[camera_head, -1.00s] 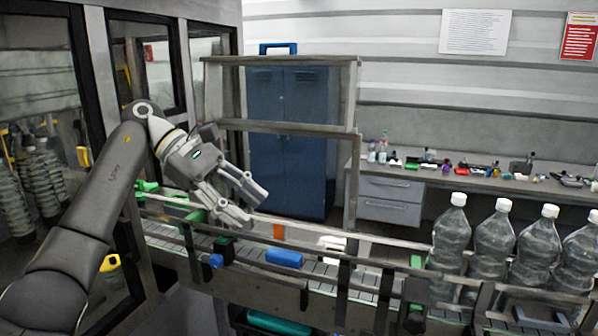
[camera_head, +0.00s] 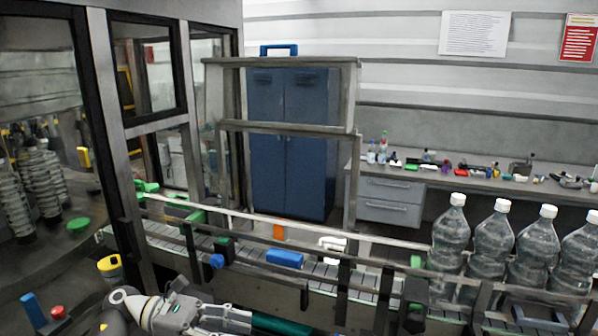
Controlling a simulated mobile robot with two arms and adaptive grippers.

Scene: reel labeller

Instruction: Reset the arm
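My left gripper (camera_head: 228,320) is low at the bottom edge of the head view, in front of and below the conveyor. It points to the right. No object shows in it. Its lower part is cut off by the frame edge, so I cannot tell how far apart its fingers are. Most of my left arm is out of view. My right gripper is not in view.
The conveyor (camera_head: 330,272) with rails crosses the view, with a blue block (camera_head: 284,258) at its near side. Several clear bottles (camera_head: 450,240) stand at its right. A dark machine frame (camera_head: 120,190) stands left. Red (camera_head: 58,312) and blue (camera_head: 33,308) controls are lower left.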

